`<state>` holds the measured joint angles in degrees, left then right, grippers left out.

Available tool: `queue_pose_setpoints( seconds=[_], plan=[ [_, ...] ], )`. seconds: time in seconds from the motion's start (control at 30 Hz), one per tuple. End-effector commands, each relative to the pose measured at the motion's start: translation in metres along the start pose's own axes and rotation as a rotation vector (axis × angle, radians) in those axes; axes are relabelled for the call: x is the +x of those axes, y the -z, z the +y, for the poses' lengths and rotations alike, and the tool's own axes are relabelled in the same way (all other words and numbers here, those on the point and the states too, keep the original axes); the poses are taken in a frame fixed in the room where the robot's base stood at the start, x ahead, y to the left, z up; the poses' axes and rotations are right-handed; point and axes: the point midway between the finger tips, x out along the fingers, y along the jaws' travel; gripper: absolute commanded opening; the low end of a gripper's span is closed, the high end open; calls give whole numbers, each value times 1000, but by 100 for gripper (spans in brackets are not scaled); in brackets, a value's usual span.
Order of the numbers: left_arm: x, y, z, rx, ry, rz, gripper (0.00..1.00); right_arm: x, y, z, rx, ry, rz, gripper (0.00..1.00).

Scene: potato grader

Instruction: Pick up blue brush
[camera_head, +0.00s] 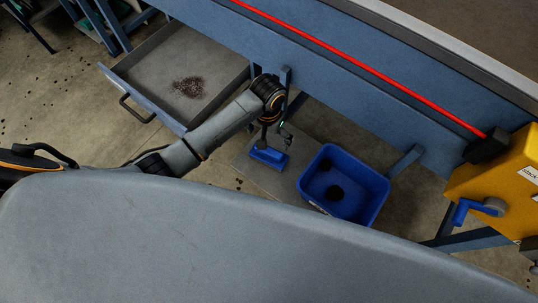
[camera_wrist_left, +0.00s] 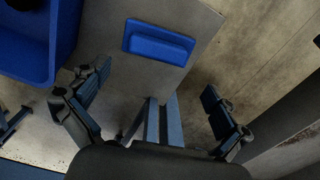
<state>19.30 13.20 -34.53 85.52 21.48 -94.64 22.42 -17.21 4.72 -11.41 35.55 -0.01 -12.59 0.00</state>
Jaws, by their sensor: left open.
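The blue brush (camera_head: 268,157) lies on a grey board on the floor, left of a blue bin. My left gripper (camera_head: 277,134) hangs just above the brush in the head view. My right gripper is not in view.
The blue bin (camera_head: 376,194) with dark lumps inside stands close right of the brush. An open grey drawer (camera_head: 150,68) with dirt is at the left. A blue machine frame (camera_head: 400,105) with a red strip rises behind. A yellow box (camera_head: 497,182) is at the right.

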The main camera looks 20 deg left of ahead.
Motion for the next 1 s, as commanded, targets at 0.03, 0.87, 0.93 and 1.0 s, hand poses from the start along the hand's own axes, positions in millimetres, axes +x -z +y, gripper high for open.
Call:
queue_pose_setpoints(
  seconds=[0.03, 0.87, 0.93, 1.0],
  plan=[
    [13, -1, 0, 0, 0, -3, 100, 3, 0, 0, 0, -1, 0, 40],
    [98, 3, 2, 2, 0, 3, 100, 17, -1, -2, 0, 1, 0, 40],
    [98, 2, 2, 2, 0, 4, 100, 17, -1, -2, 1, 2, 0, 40],
    [98, 2, 2, 2, -1, 3, 100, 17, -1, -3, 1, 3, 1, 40]
  ],
)
